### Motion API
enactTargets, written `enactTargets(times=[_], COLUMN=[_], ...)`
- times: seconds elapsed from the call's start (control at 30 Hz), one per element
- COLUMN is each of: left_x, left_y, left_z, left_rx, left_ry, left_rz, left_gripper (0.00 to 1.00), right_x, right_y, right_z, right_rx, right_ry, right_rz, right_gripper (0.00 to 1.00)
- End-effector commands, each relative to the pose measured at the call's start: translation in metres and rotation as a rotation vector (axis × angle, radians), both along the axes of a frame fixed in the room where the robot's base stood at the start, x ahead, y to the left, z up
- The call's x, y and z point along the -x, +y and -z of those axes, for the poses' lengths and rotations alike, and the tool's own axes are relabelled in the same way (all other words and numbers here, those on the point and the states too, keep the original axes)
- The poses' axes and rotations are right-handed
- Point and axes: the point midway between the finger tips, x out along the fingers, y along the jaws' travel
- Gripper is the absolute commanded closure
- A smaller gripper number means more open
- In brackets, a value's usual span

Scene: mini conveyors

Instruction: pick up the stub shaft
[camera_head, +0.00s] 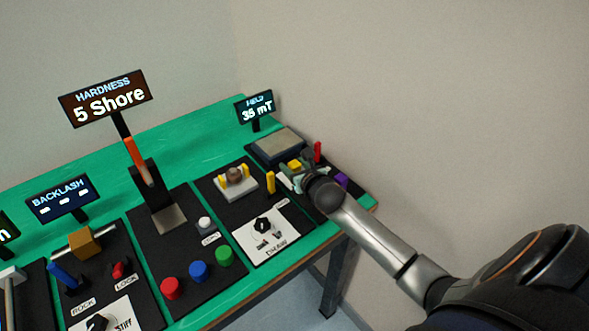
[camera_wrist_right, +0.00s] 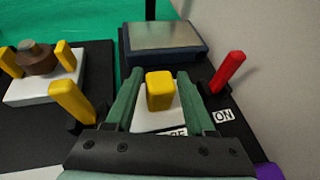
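No part is labelled as the stub shaft, and I cannot tell for sure which one it is. A brown round stepped part (camera_head: 236,174) sits on a white block between yellow posts; it also shows at the left of the wrist view (camera_wrist_right: 37,59). My right gripper (camera_head: 292,172) is over the far-right station. In the wrist view its green fingers (camera_wrist_right: 162,88) are apart, one on each side of a yellow block (camera_wrist_right: 159,91) on a white plate, with gaps visible beside the block. My left gripper is not in view.
A grey-topped plate (camera_wrist_right: 165,42) lies beyond the fingers. A red lever (camera_wrist_right: 228,72) stands to their right and a yellow lever (camera_wrist_right: 72,102) to their left. Displays stand along the green table (camera_head: 190,128). Red, blue and green buttons (camera_head: 198,271) are left of centre.

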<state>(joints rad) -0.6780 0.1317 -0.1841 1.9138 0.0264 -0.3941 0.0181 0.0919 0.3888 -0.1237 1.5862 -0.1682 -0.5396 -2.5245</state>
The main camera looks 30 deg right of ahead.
Motion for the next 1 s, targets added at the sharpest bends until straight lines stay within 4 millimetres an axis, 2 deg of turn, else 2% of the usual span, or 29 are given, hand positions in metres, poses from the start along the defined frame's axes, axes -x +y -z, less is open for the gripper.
enactTargets(times=[0.07, 0.47, 1.0], left_x=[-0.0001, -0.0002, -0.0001], left_y=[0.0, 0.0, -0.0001], left_z=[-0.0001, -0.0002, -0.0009], left_rx=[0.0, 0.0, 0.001], left_ry=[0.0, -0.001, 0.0], left_rz=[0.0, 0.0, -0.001], left_gripper=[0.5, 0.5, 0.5], right_x=[0.0001, 0.0003, -0.0002], right_y=[-0.0001, -0.0001, -0.0004], right_z=[0.0001, 0.0001, -0.0046], right_rx=[0.0, 0.0, 0.001], right_ry=[0.0, 0.0, -0.003], right_rz=[0.0, 0.0, 0.0], right_gripper=[0.56, 1.0, 1.0])
